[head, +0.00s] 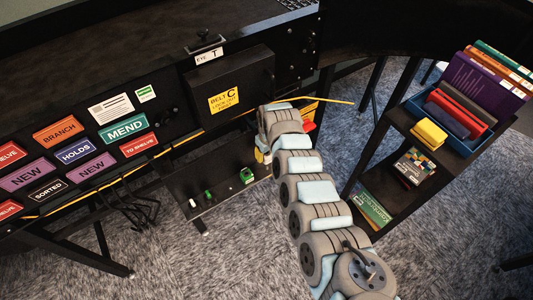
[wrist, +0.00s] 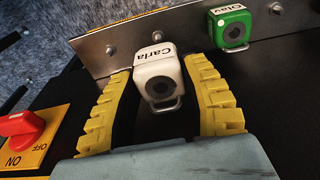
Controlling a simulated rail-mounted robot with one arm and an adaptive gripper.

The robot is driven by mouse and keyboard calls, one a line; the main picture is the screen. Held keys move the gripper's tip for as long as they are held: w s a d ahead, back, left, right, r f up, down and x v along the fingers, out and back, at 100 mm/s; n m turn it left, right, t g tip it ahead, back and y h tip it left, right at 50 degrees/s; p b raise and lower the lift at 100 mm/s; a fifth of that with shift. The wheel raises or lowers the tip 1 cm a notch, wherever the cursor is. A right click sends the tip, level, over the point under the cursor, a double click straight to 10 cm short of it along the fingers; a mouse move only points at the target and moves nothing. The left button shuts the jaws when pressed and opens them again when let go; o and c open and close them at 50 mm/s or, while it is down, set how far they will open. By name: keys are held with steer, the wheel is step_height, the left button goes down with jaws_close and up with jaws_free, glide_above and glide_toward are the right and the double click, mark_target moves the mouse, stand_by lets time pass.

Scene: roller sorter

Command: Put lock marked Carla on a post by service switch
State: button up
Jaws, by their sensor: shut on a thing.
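A white lock marked Carla (wrist: 160,80) sits between the yellow fingers of my gripper (wrist: 158,66) in the wrist view, which are shut on it. Its label reads upside down and its metal loop points to the bottom of the picture. The lock overlaps the metal strip (wrist: 88,63) with short posts; I cannot tell whether it touches a post. The red service switch (wrist: 20,126) on its orange plate, with ON and OFF lettering, is at the lower left. In the head view my arm hides most of the gripper and the Carla lock.
A green lock marked Olav (wrist: 233,28) is on the strip to the right of the Carla lock; it also shows in the head view (head: 247,175). A dark shelf with a blue book bin (head: 437,118) stands at the right. Carpet lies between.

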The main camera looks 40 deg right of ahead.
steer(key=shift+f+b, duration=1.55)
steer(key=shift+f+b, duration=0.4)
steer(key=shift+f, duration=1.3)
stand_by(0.3)
steer(key=o, duration=1.3)
steer(key=shift+c, duration=0.2)
steer(key=shift+s+a+r, duration=0.1)
steer(key=shift+s+r, duration=0.15)
steer(key=shift+r, duration=1.75)
steer(key=shift+s+r, duration=0.2)
steer(key=shift+r, duration=1.75)
steer(key=shift+s+a+r, duration=0.1)
steer(key=shift+s+r, duration=0.15)
steer(key=shift+r, duration=1.75)
steer(key=shift+d, duration=0.1)
